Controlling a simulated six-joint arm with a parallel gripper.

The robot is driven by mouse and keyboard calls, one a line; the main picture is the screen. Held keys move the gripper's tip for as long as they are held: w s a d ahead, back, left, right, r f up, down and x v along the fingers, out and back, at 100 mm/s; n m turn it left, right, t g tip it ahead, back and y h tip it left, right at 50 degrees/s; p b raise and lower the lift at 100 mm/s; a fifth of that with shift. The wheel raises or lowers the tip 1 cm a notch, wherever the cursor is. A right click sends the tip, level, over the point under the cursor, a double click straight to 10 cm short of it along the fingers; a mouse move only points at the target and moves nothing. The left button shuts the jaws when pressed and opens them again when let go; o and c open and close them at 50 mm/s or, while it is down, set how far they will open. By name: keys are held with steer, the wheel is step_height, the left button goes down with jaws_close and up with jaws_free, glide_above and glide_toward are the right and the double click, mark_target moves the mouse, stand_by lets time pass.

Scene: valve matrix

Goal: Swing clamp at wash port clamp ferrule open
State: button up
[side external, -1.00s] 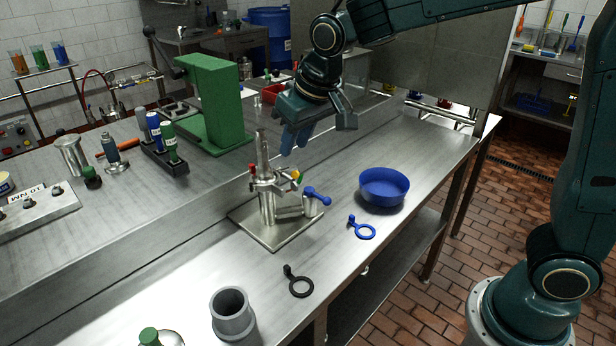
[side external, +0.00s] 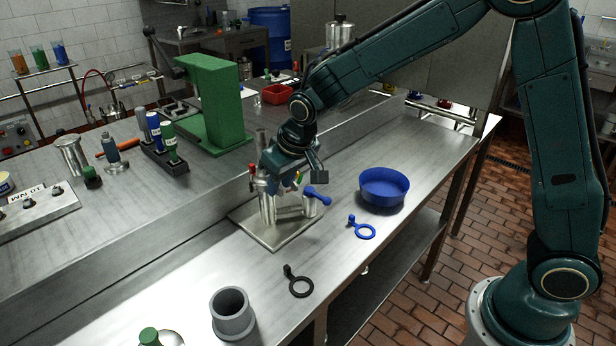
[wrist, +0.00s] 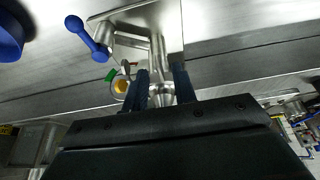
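The steel valve assembly stands on a square plate (side external: 272,241) on the bench. Its lower body (side external: 267,209) is visible, with a blue-handled side branch (side external: 317,195) to the right and a red knob (side external: 252,169) at upper left. My gripper (wrist: 161,83) is over the top of the assembly, its dark fingers apart on either side of a steel pipe part (wrist: 161,96); contact cannot be told. A yellow-orange fitting (wrist: 121,86) with a green tab (wrist: 111,74) sits just left of the fingers in the wrist view. Which part is the wash port clamp is unclear; my gripper hides much of the top.
A grey cup (side external: 232,318) stands at the front. A green press (side external: 212,100) and a bottle rack (side external: 160,158) stand behind left.

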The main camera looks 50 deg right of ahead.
steer(key=shift+w+f, duration=0.15)
steer(key=shift+f, duration=0.25)
jaws_close()
